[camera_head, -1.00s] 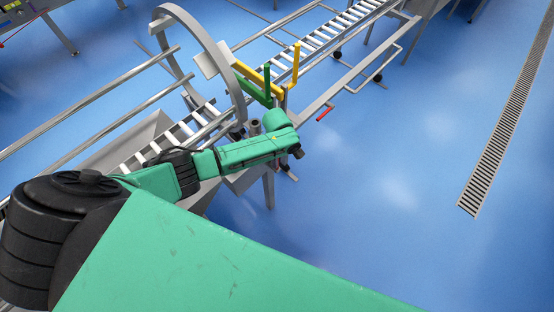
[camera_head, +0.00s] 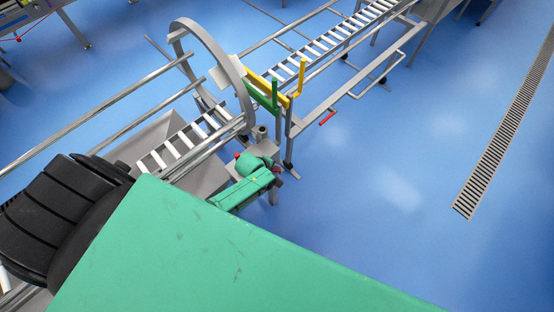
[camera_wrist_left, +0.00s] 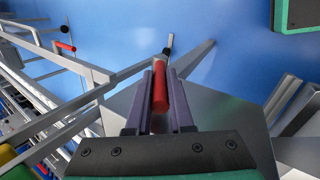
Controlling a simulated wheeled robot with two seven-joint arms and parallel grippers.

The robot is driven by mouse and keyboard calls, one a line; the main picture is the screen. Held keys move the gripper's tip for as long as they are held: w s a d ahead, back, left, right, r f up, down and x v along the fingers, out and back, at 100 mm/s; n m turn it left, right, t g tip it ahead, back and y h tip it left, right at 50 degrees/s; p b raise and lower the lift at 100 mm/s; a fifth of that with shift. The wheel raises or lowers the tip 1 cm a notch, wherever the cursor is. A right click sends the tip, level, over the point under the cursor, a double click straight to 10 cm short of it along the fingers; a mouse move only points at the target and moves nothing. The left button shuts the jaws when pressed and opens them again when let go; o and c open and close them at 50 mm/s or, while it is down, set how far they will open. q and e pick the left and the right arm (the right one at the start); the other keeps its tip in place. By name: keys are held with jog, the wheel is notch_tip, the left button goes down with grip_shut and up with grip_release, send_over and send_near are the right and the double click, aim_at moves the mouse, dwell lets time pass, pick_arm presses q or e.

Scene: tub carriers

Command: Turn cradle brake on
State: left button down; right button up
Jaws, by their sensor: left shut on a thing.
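A red handle (camera_wrist_left: 160,98) lies between the two fingers of my left gripper (camera_wrist_left: 161,72), which is shut on it in the left wrist view. I cannot tell for sure that this handle is the cradle brake. In the head view my left wrist is beside the cradle's round hoop (camera_head: 238,80), at the near end of the frame. The fingers are mostly hidden there, and a small red tip (camera_head: 236,156) shows beside the wrist. My right gripper is not in view.
A green lever (camera_head: 275,95) and a yellow lever (camera_head: 301,76) stand beside the hoop. Another red handle (camera_head: 327,118) is on the roller conveyor frame (camera_head: 362,95) beyond. Blue floor to the right is open, with a drain grate (camera_head: 500,125).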

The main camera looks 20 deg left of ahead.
pick_arm(q)
jog(key=shift+s+a+f+t+h, duration=0.1)
jog(key=shift+s+f+t+h, duration=0.2)
jog(key=shift+t, duration=0.2)
jog(key=shift+r, duration=0.1)
jog(key=c, duration=0.8)
grip_release()
jog(key=shift+s, duration=0.1)
jog(key=shift+r, duration=0.1)
jog(key=p+v, duration=0.3)
jog(key=v, duration=1.1)
jog(key=shift+s, duration=0.25)
